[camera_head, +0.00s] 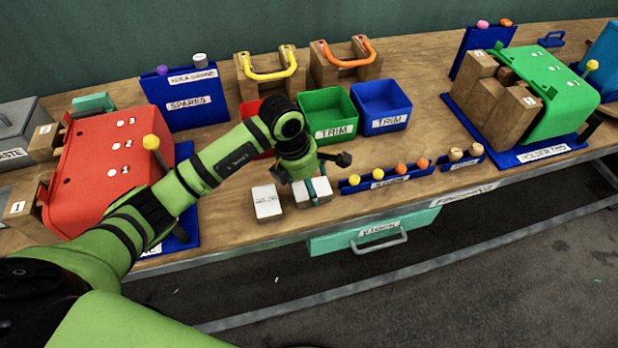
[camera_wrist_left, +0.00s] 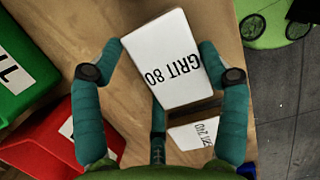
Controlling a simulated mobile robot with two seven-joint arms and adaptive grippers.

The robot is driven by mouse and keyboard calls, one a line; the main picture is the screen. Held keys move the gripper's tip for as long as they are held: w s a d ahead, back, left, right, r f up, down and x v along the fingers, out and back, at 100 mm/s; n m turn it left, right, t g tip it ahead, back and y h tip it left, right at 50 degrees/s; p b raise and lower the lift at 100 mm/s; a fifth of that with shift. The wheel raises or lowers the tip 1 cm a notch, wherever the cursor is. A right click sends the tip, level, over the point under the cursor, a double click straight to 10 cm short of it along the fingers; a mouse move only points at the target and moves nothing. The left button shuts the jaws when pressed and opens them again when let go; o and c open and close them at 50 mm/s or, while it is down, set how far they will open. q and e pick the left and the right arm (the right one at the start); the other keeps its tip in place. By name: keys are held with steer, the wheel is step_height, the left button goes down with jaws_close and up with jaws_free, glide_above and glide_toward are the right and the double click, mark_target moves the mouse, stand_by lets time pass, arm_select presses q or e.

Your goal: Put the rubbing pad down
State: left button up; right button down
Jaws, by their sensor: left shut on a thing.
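A white rubbing pad (camera_wrist_left: 165,60) marked GRIT 80 sits between the two teal fingers of my left gripper (camera_wrist_left: 165,52), which is shut on its sides. In the head view this pad (camera_head: 322,188) is low at the bench's front edge, partly hidden by a finger of the left gripper (camera_head: 312,192). I cannot tell whether it touches the wood. A second white pad (camera_head: 267,202) lies flat just left of it; it shows partly behind the gripper in the left wrist view (camera_wrist_left: 196,134), its label seemingly 240. My right gripper is not in view.
Green (camera_head: 328,112) and blue (camera_head: 381,106) TRIM bins stand behind the gripper. A blue rack (camera_head: 386,180) with yellow and orange knobs is close on the right. The red press cover (camera_head: 100,165) is left. A teal drawer (camera_head: 373,231) hangs below the front edge.

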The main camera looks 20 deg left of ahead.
mark_target(297, 187)
arm_select(q)
steer(key=shift+f, duration=0.15)
steer(key=shift+f, duration=0.1)
steer(key=o, duration=1.2)
steer(key=shift+r, duration=0.25)
steer(key=p+v, duration=0.8)
steer(key=v, duration=0.3)
steer(key=shift+r, duration=0.4)
steer(key=shift+s+a, duration=0.1)
